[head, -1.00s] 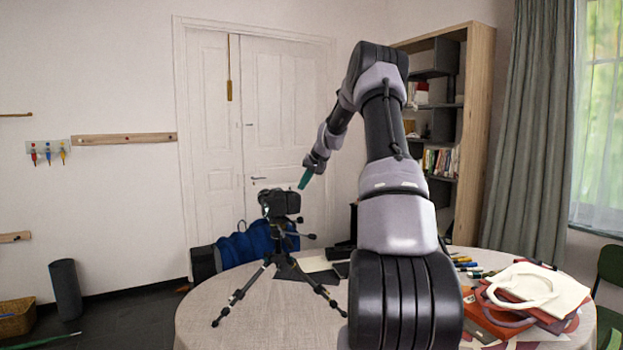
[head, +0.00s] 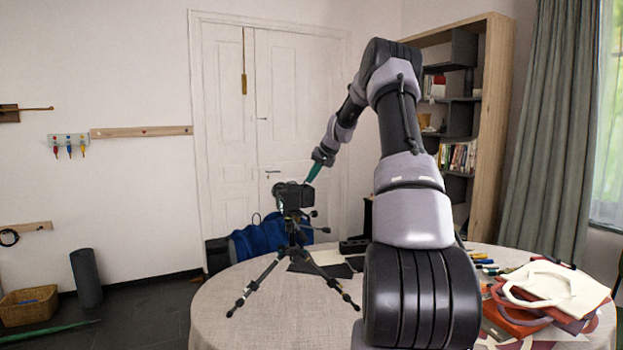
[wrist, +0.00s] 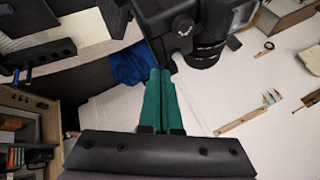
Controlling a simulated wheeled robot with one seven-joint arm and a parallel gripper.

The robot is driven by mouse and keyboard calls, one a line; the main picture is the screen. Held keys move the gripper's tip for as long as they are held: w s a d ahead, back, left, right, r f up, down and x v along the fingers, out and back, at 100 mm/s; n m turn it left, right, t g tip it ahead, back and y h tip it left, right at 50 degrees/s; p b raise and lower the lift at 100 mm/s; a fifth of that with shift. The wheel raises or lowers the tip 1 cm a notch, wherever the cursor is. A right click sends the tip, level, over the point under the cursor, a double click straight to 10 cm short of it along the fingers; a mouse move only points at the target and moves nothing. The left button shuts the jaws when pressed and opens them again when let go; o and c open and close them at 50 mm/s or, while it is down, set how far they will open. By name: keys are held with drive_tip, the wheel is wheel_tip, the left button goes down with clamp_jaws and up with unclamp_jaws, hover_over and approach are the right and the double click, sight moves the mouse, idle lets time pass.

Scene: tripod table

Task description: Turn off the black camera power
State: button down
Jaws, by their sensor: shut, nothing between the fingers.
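The black camera (head: 294,195) stands upright on a black tripod (head: 291,250) on the round table (head: 250,285). In the wrist view the camera (wrist: 190,25) fills the top middle, with its lens to the right and a round dial on its body. My gripper (head: 310,178) is at the camera's upper right in the head view. Its green fingers (wrist: 160,75) are together with nothing between them. The fingertips appear close to the camera body; I cannot tell whether they touch it. The power switch is too small to make out.
A blue bag (head: 262,236) lies behind the table. Bags or cloths in red and white (head: 548,290) and several pens (head: 487,265) lie at the table's right. Dark flat items (head: 322,265) lie behind the tripod. A bookshelf (head: 490,130) stands behind my arm.

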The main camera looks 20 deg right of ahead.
drive_tip(key=shift+w+n+y, duration=0.2)
drive_tip(key=shift+n+y, duration=0.2)
drive_tip(key=shift+n, duration=0.1)
drive_tip(key=n, duration=0.1)
drive_tip(key=w+n+g+y, duration=0.1)
drive_tip(key=shift+a+n, duration=0.2)
drive_tip(key=shift+n, duration=0.2)
drive_tip(key=shift+s, duration=0.1)
drive_tip(key=shift+s, duration=0.7)
drive_tip(key=shift+d, duration=0.1)
